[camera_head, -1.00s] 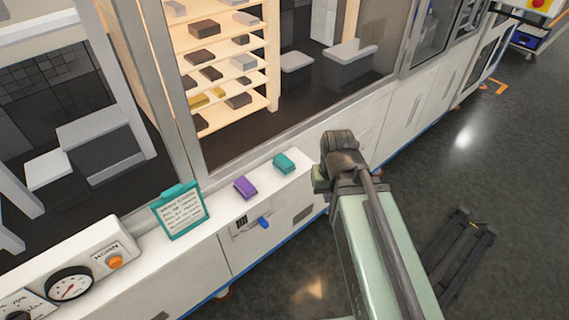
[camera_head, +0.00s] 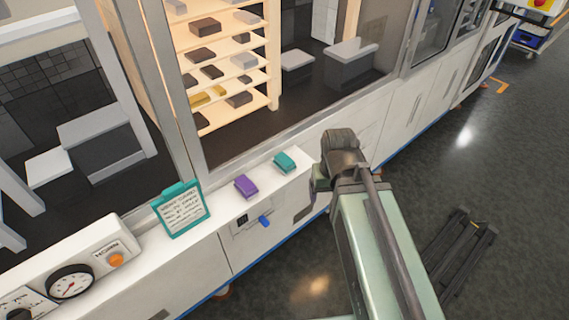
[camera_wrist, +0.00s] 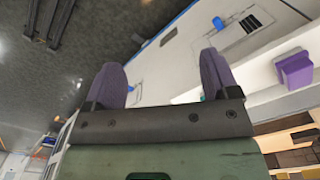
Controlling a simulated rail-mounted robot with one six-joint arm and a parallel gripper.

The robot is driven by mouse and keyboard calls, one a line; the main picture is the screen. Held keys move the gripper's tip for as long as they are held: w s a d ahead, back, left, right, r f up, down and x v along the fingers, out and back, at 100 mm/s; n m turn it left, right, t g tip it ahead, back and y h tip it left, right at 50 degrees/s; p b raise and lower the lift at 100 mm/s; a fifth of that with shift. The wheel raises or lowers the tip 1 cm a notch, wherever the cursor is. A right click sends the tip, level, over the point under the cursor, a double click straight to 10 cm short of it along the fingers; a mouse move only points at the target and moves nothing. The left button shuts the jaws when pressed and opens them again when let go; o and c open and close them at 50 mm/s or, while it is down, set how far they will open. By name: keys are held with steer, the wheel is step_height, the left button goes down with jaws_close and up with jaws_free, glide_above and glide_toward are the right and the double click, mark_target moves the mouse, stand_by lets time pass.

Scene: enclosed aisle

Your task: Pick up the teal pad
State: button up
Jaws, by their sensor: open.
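The teal pad (camera_head: 285,161) lies flat on the white ledge in the head view, just left of my arm's wrist. My gripper (camera_wrist: 162,72) is open, with two purple fingers apart and nothing seen between them. In the head view, part of my gripper (camera_head: 313,198) shows below and right of the pad, off the ledge's front edge and not touching the pad. I cannot make out the teal pad with certainty in the wrist view; my gripper's body and fingers cover part of that view.
A purple pad (camera_head: 246,186) lies left of the teal pad; it also shows in the wrist view (camera_wrist: 295,70). A teal clipboard (camera_head: 181,209) stands farther left, near a gauge (camera_head: 70,282). A blue handle (camera_head: 265,221) sits on the front panel. Glass rises behind the ledge.

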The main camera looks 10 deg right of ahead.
steer(key=w+a+r+p, duration=0.2)
steer(key=w+a+r, duration=0.1)
steer(key=w, duration=0.1)
steer(key=n+p, duration=0.2)
steer(key=n, duration=0.4)
glide_toward(285, 159)
steer(key=shift+w+a+f, duration=0.1)
steer(key=shift+w+a, duration=0.1)
steer(key=shift+w, duration=0.2)
steer(key=shift+s+d+f+n, duration=0.1)
steer(key=shift+s+d+n, duration=0.1)
steer(key=shift+s+n, duration=0.25)
step_height(285, 159, down, 11)
steer(key=b, duration=1.1)
steer(key=shift+w, duration=0.1)
steer(key=shift+r, duration=0.2)
steer(key=shift+c, duration=0.5)
steer(key=c, duration=0.9)
steer(key=shift+c, duration=0.2)
